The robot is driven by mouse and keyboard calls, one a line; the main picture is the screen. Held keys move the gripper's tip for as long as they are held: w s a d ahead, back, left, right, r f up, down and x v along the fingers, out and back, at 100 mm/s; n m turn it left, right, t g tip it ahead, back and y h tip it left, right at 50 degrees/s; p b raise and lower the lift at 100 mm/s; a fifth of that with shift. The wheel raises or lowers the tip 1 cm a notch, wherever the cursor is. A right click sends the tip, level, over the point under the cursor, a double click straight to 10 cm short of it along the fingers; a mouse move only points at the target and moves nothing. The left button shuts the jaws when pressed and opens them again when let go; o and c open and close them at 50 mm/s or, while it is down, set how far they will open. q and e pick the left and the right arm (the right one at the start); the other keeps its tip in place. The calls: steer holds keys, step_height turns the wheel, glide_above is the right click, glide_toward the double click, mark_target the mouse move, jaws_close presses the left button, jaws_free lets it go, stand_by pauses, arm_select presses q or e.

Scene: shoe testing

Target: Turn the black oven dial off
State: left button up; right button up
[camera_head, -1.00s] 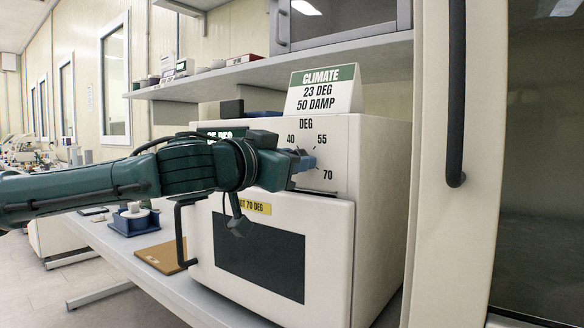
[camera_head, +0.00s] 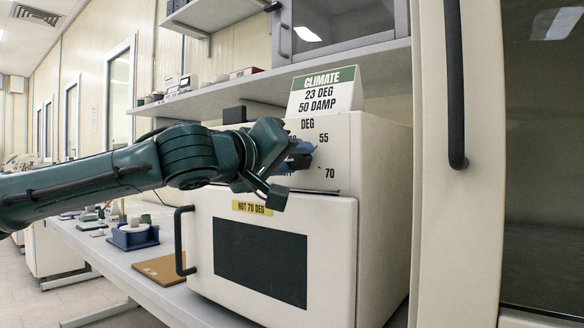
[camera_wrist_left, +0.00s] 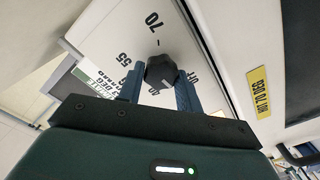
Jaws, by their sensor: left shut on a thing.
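The white oven (camera_head: 372,215) stands on the bench, with a dial scale reading DEG, 55 and 70 on its upper front. My left gripper (camera_head: 303,155) is at that scale and hides the dial in the head view. In the left wrist view the black dial (camera_wrist_left: 161,72) sits between the two blue fingers of my left gripper (camera_wrist_left: 160,88), which is shut on it. The scale around it reads 70, 55, 40 and OFF in that view. I cannot tell which mark the dial points at. My right gripper is not in view.
The oven door has a dark window (camera_head: 260,260), a black handle (camera_head: 182,240) and a yellow HOT 70 DEG label (camera_head: 252,207). A CLIMATE sign (camera_head: 325,92) stands on top. A tall cabinet with a black handle (camera_head: 456,85) is at right. A shelf hangs above.

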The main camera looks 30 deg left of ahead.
arm_select(q)
steer(key=n+b, duration=0.1)
steer(key=n, duration=0.2)
steer(key=shift+f+b, duration=0.1)
steer(key=shift+b, duration=0.25)
steer(key=shift+n, duration=0.7)
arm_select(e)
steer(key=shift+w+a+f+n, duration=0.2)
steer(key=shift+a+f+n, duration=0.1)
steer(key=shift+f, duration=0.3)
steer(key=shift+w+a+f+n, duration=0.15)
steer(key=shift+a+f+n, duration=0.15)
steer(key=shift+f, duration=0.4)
arm_select(q)
steer(key=o, duration=1)
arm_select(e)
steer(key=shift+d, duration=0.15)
arm_select(q)
steer(key=shift+s, duration=0.1)
steer(key=s+a, duration=0.1)
steer(key=s, duration=1.2)
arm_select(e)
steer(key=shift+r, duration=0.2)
